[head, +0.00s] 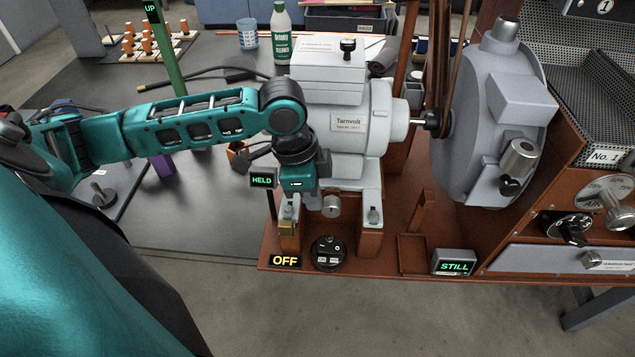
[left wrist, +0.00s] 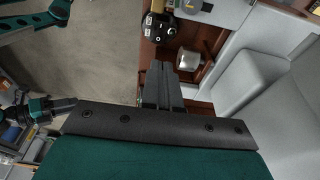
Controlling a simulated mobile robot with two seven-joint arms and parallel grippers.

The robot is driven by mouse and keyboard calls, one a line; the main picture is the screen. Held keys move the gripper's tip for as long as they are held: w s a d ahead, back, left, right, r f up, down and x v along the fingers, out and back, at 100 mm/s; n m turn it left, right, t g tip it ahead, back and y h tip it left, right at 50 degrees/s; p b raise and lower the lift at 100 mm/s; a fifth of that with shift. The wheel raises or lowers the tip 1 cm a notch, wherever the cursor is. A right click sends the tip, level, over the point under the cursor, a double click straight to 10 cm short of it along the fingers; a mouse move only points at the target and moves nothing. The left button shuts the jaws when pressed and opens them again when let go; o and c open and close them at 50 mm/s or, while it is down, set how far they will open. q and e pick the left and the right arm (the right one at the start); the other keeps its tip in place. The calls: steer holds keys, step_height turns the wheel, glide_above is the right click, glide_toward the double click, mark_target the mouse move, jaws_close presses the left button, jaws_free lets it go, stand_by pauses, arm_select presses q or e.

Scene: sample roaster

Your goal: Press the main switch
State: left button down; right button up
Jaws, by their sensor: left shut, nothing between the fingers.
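The main switch (head: 329,252) is a round black unit with two pale marked buttons, low on the brown frame, beside a sign (head: 285,261) reading OFF. It also shows near the top of the left wrist view (left wrist: 158,28). My left gripper (left wrist: 160,68) is shut and empty, its fingers pointing toward the switch with a visible gap between them in that view. In the head view the left hand is in front of the grey motor (head: 347,125), above and behind the switch; its fingertips are hard to make out there.
A HELD sign (head: 262,180) stands just left of the hand. A brass padlock-like piece (head: 287,228) is close to the switch. A STILL sign (head: 454,262) is to the right. The grey roaster drum (head: 490,115) rises behind. Open floor lies in front of the frame.

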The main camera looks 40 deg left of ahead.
arm_select(q)
steer(key=b, duration=0.3)
glide_toward(321, 246)
steer(key=f, duration=0.3)
steer(key=w+d+f, duration=0.1)
steer(key=f, duration=0.1)
steer(key=shift+d, duration=0.15)
steer(key=shift+f, duration=0.7)
steer(key=shift+s, duration=0.1)
